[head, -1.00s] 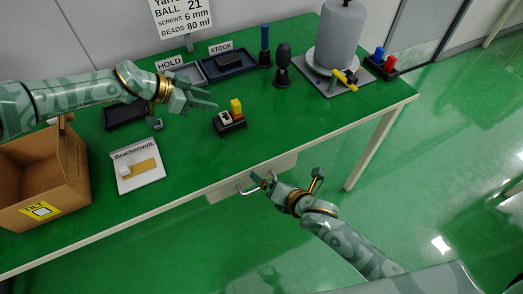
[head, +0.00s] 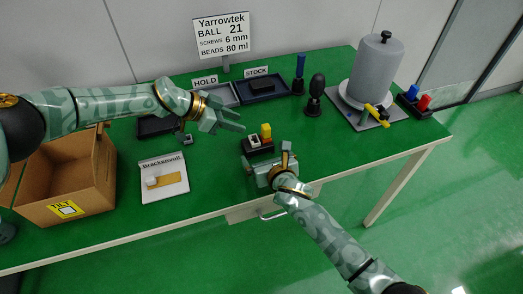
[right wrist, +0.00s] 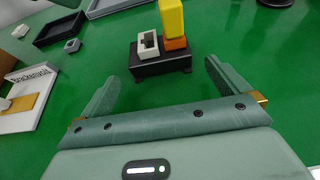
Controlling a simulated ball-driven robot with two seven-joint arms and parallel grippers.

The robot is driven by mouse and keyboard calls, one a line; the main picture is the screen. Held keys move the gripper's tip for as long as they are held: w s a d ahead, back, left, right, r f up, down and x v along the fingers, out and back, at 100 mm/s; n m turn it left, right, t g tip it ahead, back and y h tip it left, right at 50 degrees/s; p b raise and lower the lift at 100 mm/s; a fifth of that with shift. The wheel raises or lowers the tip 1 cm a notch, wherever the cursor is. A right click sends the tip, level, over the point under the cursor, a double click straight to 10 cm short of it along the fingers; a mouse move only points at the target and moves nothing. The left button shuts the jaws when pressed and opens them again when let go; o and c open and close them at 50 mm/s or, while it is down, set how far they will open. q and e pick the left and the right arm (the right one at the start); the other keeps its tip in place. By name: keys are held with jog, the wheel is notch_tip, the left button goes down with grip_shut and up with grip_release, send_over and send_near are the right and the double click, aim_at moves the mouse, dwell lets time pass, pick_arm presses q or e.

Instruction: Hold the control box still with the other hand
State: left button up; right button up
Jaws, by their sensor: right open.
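The control box (head: 258,148) is a small black box on the green table, with a yellow block and a white switch-like part on top. In the right wrist view the box (right wrist: 160,66) stands just beyond the fingertips, roughly centred between them. My right gripper (head: 268,162) is open, low at the table's front edge, on the near side of the box. Nothing is between its fingers (right wrist: 162,88). My left gripper (head: 238,121) hangs above the table, up and left of the box, and looks open and empty.
Trays marked HOLD and STOCK (head: 272,95), a dark round-headed stand (head: 315,105) and a grey cylinder (head: 377,70) stand behind. A drawer handle (head: 272,216) sticks out below the front edge.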

aim_at(261, 150)
jog(key=shift+x, duration=2.2)
jog(key=c, duration=1)
jog(key=o, duration=1)
jog(key=shift+s, duration=0.15)
